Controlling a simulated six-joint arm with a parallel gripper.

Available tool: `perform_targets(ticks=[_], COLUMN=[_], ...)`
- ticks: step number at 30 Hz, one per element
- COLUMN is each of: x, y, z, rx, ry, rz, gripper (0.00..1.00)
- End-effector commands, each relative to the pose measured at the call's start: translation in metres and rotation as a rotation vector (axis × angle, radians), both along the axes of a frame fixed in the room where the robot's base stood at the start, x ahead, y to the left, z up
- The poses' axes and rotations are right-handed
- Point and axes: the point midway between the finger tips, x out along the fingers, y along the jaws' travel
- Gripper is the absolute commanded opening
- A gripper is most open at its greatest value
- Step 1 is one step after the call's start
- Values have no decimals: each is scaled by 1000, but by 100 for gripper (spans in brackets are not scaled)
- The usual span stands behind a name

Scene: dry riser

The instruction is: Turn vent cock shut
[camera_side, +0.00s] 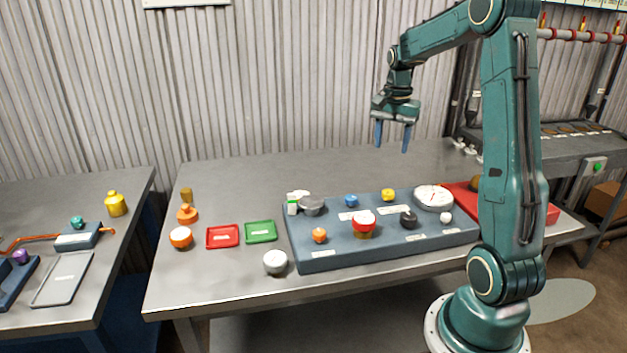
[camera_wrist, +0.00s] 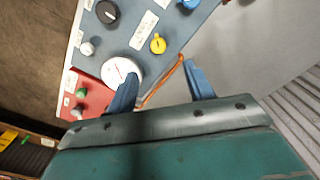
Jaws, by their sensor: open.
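The blue-grey panel (camera_side: 340,255) on the table carries several knobs with labels too small to read, so I cannot tell which is the vent cock. A yellow knob (camera_side: 388,195), a blue knob (camera_side: 351,200), a black knob (camera_side: 408,219), an orange knob (camera_side: 319,235) and a red-and-white knob (camera_side: 363,222) stand on it. My gripper (camera_side: 391,143) is open and empty, high above the panel's back edge. In the wrist view, the yellow knob (camera_wrist: 158,44) shows beyond the gap between my fingers (camera_wrist: 160,74), with the black knob (camera_wrist: 107,12) farther up left.
A round white gauge (camera_side: 433,197) sits at the panel's right, beside a red panel (camera_side: 540,212). The table behind the panel is clear.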

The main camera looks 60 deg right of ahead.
Motion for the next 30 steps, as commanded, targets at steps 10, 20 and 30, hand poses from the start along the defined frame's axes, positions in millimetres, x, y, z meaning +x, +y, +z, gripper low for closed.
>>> perform_targets(ticks=[10,20,30], x=[-4,-4,-4], y=[-15,-14,-14], z=[-9,-25,-72], rx=[13,15,16], ry=[12,13,14], rz=[-56,-54,-54], gripper=[52,52,52])
